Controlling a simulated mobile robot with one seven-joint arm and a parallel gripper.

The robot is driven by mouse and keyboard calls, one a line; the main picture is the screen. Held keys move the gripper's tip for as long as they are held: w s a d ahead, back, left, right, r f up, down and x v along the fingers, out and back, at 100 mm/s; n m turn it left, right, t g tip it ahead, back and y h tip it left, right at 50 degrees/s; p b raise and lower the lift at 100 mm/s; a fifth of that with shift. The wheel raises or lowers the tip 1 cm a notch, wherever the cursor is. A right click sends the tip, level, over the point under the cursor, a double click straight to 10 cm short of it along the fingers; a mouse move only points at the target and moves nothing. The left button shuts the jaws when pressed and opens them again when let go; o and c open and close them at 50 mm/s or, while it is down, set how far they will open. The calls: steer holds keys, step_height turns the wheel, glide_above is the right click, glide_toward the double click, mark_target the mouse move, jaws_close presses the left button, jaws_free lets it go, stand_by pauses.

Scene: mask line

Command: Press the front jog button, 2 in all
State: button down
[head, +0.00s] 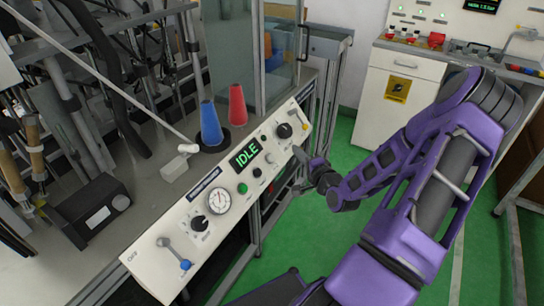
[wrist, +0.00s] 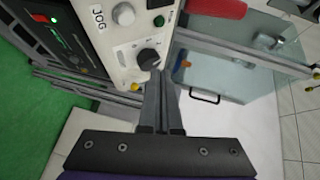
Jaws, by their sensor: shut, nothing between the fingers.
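The sloped white control panel (head: 228,200) runs along the bench's front edge, with a lit green IDLE display (head: 246,153). In the wrist view, a JOG label (wrist: 98,18) is on the panel near the top, beside a pale round button (wrist: 123,14). I cannot tell for sure that this is the front jog button. My gripper (head: 299,153) is at the panel's right end in the head view, with its fingers together and empty. In the wrist view, the fingertips (wrist: 160,77) are just below a black knob (wrist: 148,58); contact cannot be told.
The panel also carries a green button (head: 242,188), a round gauge (head: 217,202) and a blue-tipped lever (head: 185,264). A blue cone (head: 211,124) and a red cone (head: 238,104) stand behind it. Green floor (head: 310,235) lies open to the right.

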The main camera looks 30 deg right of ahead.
mark_target(271, 158)
steer(key=shift+d+r, duration=0.1)
steer(key=shift+r, duration=0.05)
steer(key=shift+w+a+f+b, duration=0.55)
steer(key=shift+w+f+b, duration=0.3)
steer(key=shift+w+f, duration=0.1)
steer(key=shift+w+a+f+b, duration=0.6)
steer(key=shift+w+f+b, duration=0.3)
steer(key=shift+w+f, duration=0.1)
steer(key=shift+w+a+f+b, duration=0.55)
steer(key=shift+w+f+b, duration=0.3)
steer(key=shift+w+f, duration=0.1)
stand_by(0.4)
steer(key=shift+w+a+f, duration=0.15)
steer(key=shift+w+f, duration=0.1)
